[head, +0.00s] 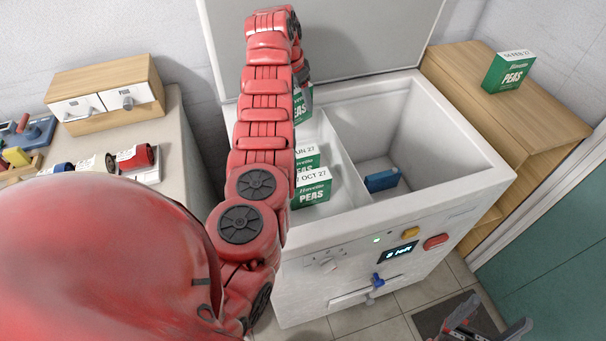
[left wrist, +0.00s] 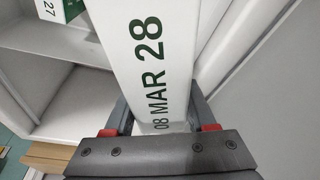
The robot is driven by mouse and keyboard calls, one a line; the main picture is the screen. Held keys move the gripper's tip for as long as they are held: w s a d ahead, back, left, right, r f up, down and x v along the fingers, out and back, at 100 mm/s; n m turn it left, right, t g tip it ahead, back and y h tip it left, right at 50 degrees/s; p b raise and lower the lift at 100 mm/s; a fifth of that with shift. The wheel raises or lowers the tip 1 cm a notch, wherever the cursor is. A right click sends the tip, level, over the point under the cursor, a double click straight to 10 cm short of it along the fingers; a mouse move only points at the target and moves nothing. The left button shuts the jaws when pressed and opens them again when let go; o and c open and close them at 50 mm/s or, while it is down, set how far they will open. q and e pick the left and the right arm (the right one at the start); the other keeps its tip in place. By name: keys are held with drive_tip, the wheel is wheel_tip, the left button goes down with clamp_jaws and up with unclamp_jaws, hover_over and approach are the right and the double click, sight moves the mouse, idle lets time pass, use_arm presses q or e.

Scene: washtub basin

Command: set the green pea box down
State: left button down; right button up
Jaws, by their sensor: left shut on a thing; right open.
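My left gripper (head: 303,72), mostly hidden behind my red arm, is shut on a green and white pea box (head: 304,104). The box is over or in the back of the left compartment of the white chest (head: 480,165); I cannot tell whether it touches the floor. In the left wrist view the box's white top (left wrist: 150,55) reads "08 MAR 28" and lies between the fingers (left wrist: 162,115). My right gripper (head: 478,325) is open and empty, low in front of the chest at right.
Two pea boxes stand in the left compartment, the nearer (head: 313,188) marked "OCT 27". A divider (head: 340,160) separates the right compartment, which holds a blue object (head: 382,180). Another pea box (head: 509,72) stands on the wooden shelf (head: 465,65). The raised lid (head: 350,40) stands behind.

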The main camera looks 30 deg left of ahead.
use_arm(q)
wheel_tip(320, 180, down, 17)
drive_tip(key=shift+r, duration=0.1)
drive_tip(key=shift+c, duration=1.1)
unclamp_jaws()
drive_tip(key=p+v, duration=0.1)
drive_tip(key=v, duration=1.1)
drive_tip(key=shift+p, duration=0.4)
